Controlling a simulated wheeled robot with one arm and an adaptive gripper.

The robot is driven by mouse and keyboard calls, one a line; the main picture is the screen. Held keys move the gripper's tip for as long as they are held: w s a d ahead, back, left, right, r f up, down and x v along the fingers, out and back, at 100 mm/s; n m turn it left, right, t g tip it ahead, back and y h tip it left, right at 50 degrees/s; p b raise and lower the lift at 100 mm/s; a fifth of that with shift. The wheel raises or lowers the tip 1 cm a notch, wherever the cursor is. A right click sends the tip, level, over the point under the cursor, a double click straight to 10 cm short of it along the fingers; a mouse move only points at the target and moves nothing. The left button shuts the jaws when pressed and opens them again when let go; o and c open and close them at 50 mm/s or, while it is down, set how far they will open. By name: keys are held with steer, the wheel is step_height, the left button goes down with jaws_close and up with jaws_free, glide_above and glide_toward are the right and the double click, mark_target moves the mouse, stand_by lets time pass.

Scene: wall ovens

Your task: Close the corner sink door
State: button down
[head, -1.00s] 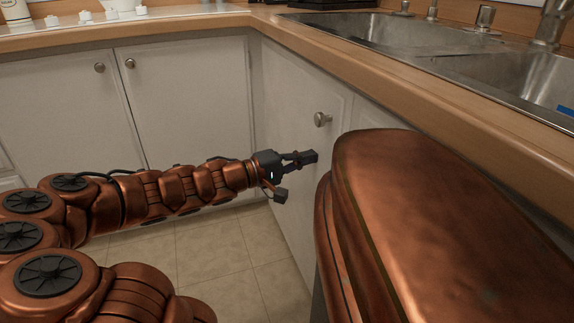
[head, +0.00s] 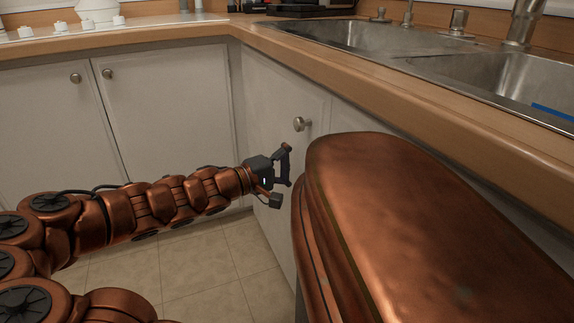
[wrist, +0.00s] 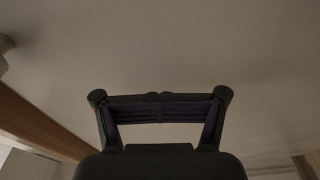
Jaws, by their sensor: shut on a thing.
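The corner sink door (head: 286,95) is a white panel under the wood counter, right of the cabinet corner, with a round metal knob (head: 302,124). I cannot tell whether it stands slightly ajar. My gripper (head: 282,191) is low in front of this door, below and left of the knob and apart from it. In the wrist view, the dark fingers (wrist: 160,98) are drawn inward in front of a flat pale surface. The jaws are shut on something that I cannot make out. The door's lower right part is hidden behind my copper body.
Two white cabinet doors (head: 165,100) with knobs stand to the left of the corner. The wood counter edge (head: 400,85) runs above, with the metal sink (head: 380,42) set in it. The tiled floor (head: 205,260) is clear below.

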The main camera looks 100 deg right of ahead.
steer(key=v, duration=1.1)
steer(key=shift+w, duration=0.3)
steer(key=shift+a+f, duration=0.1)
